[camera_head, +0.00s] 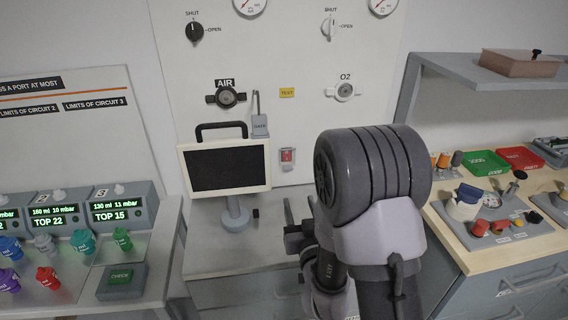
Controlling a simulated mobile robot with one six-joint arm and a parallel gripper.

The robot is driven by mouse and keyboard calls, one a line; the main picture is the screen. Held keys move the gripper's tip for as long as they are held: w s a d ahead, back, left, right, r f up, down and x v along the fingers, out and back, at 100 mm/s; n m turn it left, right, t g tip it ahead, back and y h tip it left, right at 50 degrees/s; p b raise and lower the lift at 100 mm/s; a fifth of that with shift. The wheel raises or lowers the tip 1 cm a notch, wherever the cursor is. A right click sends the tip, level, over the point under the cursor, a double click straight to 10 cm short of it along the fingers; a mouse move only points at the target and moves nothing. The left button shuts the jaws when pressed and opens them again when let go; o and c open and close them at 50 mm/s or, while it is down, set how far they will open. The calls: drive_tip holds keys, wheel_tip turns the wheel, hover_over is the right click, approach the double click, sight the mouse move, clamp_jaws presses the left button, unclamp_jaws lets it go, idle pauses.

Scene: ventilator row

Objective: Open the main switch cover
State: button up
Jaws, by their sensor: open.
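A small grey unit with a red switch (288,156) is on the white wall panel, right of the monitor. It looks like the main switch, and I cannot tell at this size whether its cover is shut. My gripper (293,228) is below it, in front of the panel and over the grey counter. Its dark jaws are open and appear empty. They are apart from the switch. My arm's large grey joint hides part of the panel to the right and part of the gripper.
A black-screened monitor (228,169) with a handle stands on the counter just left of the switch. A grey tag (260,126) hangs above it. AIR (226,97) and O2 (344,92) fittings sit higher up. A bench with trays (485,162) is at right.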

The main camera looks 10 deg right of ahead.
sight(289, 169)
drive_tip(key=w, duration=1.5)
drive_tip(key=shift+b, duration=0.3)
clamp_jaws()
